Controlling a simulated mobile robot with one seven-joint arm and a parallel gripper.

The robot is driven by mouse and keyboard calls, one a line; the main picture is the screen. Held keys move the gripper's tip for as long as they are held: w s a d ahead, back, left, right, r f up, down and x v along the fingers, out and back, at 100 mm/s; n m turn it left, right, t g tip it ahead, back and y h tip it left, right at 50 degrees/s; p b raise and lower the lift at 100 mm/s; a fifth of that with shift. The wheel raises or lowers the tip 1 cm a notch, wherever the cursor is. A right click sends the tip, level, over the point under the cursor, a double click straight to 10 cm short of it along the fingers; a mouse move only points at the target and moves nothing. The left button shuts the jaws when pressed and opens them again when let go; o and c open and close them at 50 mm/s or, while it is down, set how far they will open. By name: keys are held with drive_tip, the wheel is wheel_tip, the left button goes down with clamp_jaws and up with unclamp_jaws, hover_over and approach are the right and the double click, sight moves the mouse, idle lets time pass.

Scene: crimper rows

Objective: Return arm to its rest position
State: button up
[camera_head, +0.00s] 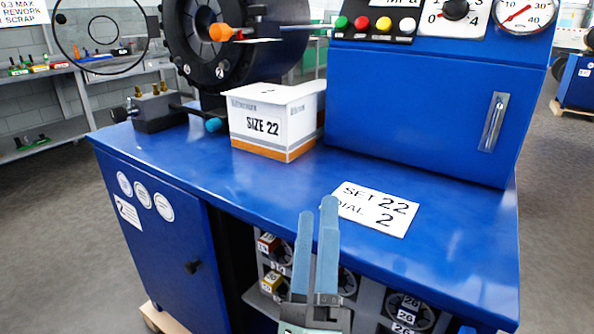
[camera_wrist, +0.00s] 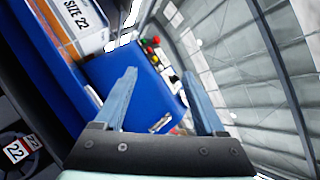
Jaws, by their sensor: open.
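My gripper (camera_head: 318,248) is in the lower middle of the head view, in front of the blue bench's front edge. Its two blue-grey fingers point up, with a narrow gap between them. In the wrist view my gripper (camera_wrist: 165,105) shows its fingers spread apart, with nothing between them. The gripper is open and empty. No held object shows in either view.
The blue bench (camera_head: 300,190) carries a white SIZE 22 box (camera_head: 262,128), a SET 22 DIAL 2 card (camera_head: 376,209), a black crimper head (camera_head: 195,60) and a control cabinet (camera_head: 410,110). Shelves with dies (camera_head: 400,305) sit below. Grey floor (camera_head: 555,210) is open at right.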

drive_tip(key=s+a+r+n+t+y, duration=0.1)
drive_tip(key=s+r+n, duration=0.3)
drive_tip(key=r+n, duration=0.85)
drive_tip(key=s+a+r+n+t+y, duration=0.15)
drive_tip(key=s+r+n, duration=0.35)
drive_tip(key=r+n, duration=0.8)
wheel_tip(320, 180, up, 33)
drive_tip(key=m+p, duration=0.1)
drive_tip(key=p, duration=3.1)
drive_tip(key=shift+w+f+p, duration=0.2)
drive_tip(key=shift+w+p, duration=0.1)
drive_tip(key=shift+w, duration=0.15)
drive_tip(key=shift+y, duration=0.25)
